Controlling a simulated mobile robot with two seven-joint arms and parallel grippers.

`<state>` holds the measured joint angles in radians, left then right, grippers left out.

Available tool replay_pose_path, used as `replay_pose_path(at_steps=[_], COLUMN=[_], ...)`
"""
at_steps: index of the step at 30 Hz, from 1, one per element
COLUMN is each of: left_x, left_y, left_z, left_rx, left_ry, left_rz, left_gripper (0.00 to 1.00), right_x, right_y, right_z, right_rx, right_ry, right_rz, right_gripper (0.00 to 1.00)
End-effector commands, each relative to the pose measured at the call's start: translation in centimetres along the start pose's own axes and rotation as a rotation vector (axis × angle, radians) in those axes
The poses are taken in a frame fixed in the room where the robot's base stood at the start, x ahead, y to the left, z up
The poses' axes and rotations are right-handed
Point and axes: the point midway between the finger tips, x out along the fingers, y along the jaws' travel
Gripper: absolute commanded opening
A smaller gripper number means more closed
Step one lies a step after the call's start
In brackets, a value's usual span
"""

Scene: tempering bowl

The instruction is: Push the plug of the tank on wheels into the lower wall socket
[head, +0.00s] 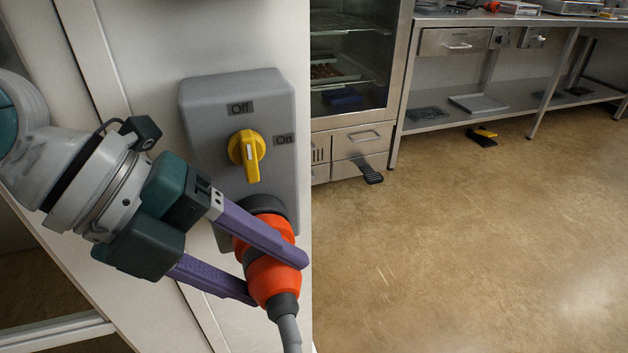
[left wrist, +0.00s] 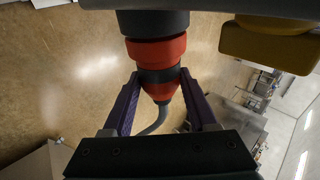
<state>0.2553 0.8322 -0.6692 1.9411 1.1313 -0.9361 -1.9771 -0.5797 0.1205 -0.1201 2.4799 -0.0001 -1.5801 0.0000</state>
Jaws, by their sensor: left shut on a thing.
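The orange and black plug (head: 272,275) is at the underside of the grey switch box (head: 205,120). Its front end meets the dark round socket (head: 264,205) there; how deep it sits I cannot tell. A grey cable (head: 290,335) hangs from its lower end. My left gripper (head: 280,280) is shut on the plug, with one purple finger on each side. In the left wrist view the plug (left wrist: 157,50) stands between the fingers and reaches the dark socket at the top. The tank on wheels is not in view. My right gripper is not in view.
A glass-fronted steel cabinet (head: 362,110) and a steel bench (head: 440,120) stand behind. The floor (head: 470,240) at right is clear, apart from a pedal (head: 481,137).

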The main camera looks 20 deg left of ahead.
Motion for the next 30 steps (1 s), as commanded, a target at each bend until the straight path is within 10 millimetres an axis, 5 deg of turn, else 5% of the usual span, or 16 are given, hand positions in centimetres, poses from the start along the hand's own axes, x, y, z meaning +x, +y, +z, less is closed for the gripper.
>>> replay_pose_path(at_steps=[5, 6, 15, 24, 30], left_x=[0.0, 0.0, 0.0, -0.3, -3.2], left_y=[0.0, 0.0, 0.0, 0.1, 0.1], left_z=[0.1, 0.1, 0.1, 0.1, 0.1], left_rx=[0.000, -0.001, -0.001, -0.001, 0.001], left_ry=[-0.003, -0.004, -0.002, -0.002, -0.005], left_rz=[-0.001, -0.001, 0.000, 0.002, 0.005], left_gripper=[0.05, 0.60, 0.93, 0.93, 0.93], right_x=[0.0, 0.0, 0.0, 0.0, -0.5], right_y=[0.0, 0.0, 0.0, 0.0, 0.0], right_z=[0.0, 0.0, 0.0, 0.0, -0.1], right_rx=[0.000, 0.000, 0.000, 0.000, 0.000], right_ry=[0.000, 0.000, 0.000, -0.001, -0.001], right_rz=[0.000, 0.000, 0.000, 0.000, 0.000], right_gripper=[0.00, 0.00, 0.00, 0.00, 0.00])
